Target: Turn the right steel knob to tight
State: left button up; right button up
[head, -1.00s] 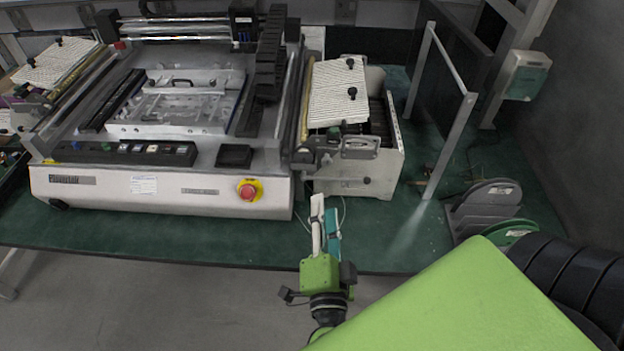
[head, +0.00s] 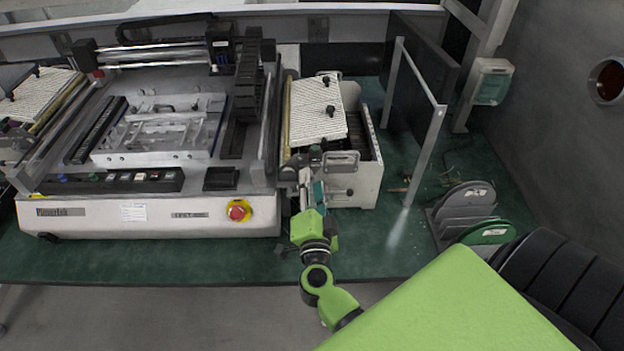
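My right gripper (head: 312,183) points away from me at the front of the white feeder unit on the right of the machine. Its pale finger and its teal-sided finger lie close together, and the gap at their tips is too small to judge. A small dark rounded knob-like part (head: 315,151) shows just beyond the fingertips, among metal fittings. I cannot tell whether the fingers touch it or whether it is the right steel knob. A small dark knob (head: 350,192) sits on the feeder's front face, right of the fingers. My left gripper is out of view.
The large machine (head: 80,212) with a red stop button (head: 237,211) stands left of my gripper. Two black knobs sit on the feeder's ribbed plate (head: 312,118). A metal-framed panel (head: 425,150) and grey reels (head: 465,207) stand to the right. The green table's front strip (head: 150,262) is clear.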

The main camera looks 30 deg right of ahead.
jog(key=shift+w+d, duration=0.2)
jog(key=shift+w, duration=0.15)
grip_shut()
jog(key=shift+m, duration=0.3)
jog(key=m, duration=0.2)
jog(key=shift+m, duration=0.3)
jog(key=shift+f+m, duration=0.15)
jog(key=shift+m, duration=1.55)
grip_release()
jog(key=shift+s, duration=0.1)
